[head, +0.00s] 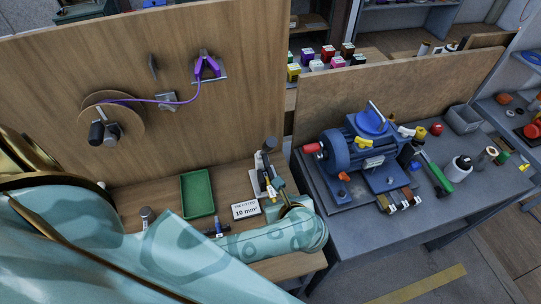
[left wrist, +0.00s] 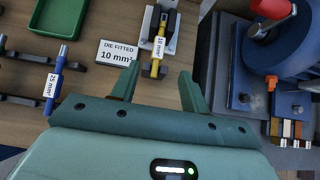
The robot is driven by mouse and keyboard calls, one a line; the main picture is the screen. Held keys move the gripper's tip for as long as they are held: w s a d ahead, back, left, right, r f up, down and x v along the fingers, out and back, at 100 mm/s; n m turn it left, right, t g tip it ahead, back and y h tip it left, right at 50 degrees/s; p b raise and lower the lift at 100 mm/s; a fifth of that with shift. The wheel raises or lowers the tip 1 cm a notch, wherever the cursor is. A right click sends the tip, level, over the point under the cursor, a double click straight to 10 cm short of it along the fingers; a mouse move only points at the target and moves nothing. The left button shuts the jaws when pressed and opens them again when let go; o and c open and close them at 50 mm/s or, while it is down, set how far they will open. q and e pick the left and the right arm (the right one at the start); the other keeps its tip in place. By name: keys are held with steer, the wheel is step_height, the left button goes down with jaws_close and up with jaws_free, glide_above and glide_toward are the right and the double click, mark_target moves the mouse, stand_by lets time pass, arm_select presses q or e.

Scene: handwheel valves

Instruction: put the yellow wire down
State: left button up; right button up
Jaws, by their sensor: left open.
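The yellow wire (left wrist: 155,67) carries a white 10 mm² tag. In the left wrist view it lies in or on a dark tool with a pale base plate (left wrist: 148,28); its near end points toward my jaws. In the head view the yellow wire (head: 271,190) shows small beside the upright dark tool (head: 265,166). My left gripper (left wrist: 160,84) is open, its fingers apart on either side of the wire's near end line, with nothing seen gripped. In the head view my left gripper (head: 291,205) is just in front of the tool. My right gripper is not in view.
A "DIE FITTED 10 mm²" sign (left wrist: 117,53) stands left of the wire. A blue wire (left wrist: 55,80) tagged 25 mm² lies on dark rests further left. A green tray (head: 197,193) is behind. A blue machine (head: 358,150) stands on the bench at right.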

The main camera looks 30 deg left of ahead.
mark_target(271, 192)
arm_select(q)
steer(key=x, duration=0.4)
steer(key=shift+w+a+f+b, duration=0.2)
steer(key=shift+f+b, duration=0.1)
steer(key=shift+b, duration=0.1)
steer(key=x, duration=0.4)
steer(key=shift+a+f+b, duration=0.15)
steer(key=shift+a+b, duration=0.2)
steer(key=shift+w+f, duration=0.1)
steer(key=shift+w, duration=0.05)
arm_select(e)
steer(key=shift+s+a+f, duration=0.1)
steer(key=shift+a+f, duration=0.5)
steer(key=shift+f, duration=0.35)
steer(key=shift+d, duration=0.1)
arm_select(q)
jaws_close()
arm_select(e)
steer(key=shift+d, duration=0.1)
